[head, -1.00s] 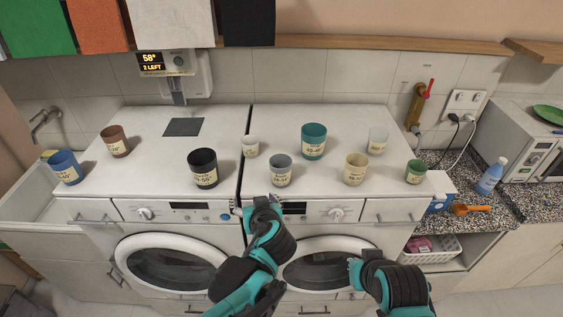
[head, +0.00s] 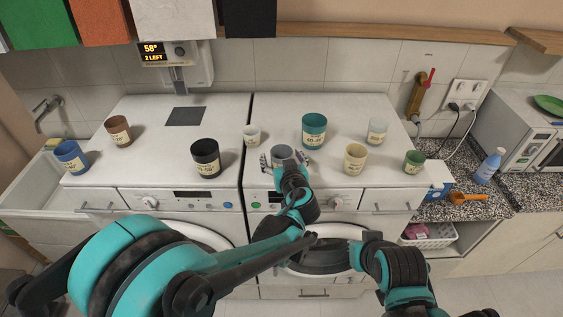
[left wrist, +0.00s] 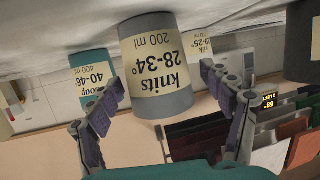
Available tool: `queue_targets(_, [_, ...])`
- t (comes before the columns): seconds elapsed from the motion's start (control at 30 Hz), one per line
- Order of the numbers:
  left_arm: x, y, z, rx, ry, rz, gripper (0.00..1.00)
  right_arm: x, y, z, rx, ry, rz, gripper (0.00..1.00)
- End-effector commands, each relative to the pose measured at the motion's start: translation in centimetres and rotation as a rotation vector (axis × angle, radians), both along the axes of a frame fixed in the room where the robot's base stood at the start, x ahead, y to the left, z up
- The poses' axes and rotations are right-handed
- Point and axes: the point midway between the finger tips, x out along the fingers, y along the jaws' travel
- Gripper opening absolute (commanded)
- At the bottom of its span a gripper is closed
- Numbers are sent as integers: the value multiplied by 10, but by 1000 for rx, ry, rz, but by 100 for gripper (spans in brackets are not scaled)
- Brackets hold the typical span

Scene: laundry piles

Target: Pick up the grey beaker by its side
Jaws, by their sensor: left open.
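The grey beaker (head: 283,153) stands on the right-hand white machine top, near its front edge. My left gripper (head: 284,163) is open, with one finger on each side of the beaker's body. In the left wrist view, which is upside down, the beaker (left wrist: 160,60) with its "knits 28-34°, 200 ml" label lies between the open fingers (left wrist: 161,82). A gap shows at the left finger; I cannot tell if the right one touches. My right arm is at the lower right of the head view, but its gripper does not show.
A white cup (head: 252,134) and a teal beaker (head: 314,130) stand close behind the grey one. A cream beaker (head: 354,159) is to its right, and a black beaker (head: 206,156) is to the left across the gap between the machines.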

Motion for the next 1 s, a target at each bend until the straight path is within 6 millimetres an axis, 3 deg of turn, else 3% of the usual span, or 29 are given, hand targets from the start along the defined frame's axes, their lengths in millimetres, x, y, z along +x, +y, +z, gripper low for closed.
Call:
queue_targets(0.2, [1, 0, 0, 1, 0, -1, 78, 0, 0, 0, 0, 0, 0, 0])
queue_targets(0.4, [1, 0, 0, 1, 0, -1, 27, 0, 0, 0, 0, 0, 0, 0])
queue_targets(0.77, [1, 0, 2, 0, 1, -1, 26, 0, 0, 0, 0, 0, 0, 0])
queue_targets(1.0, [0, 0, 27, 1, 0, -1, 26, 0, 0, 6, 0, 0, 0, 0])
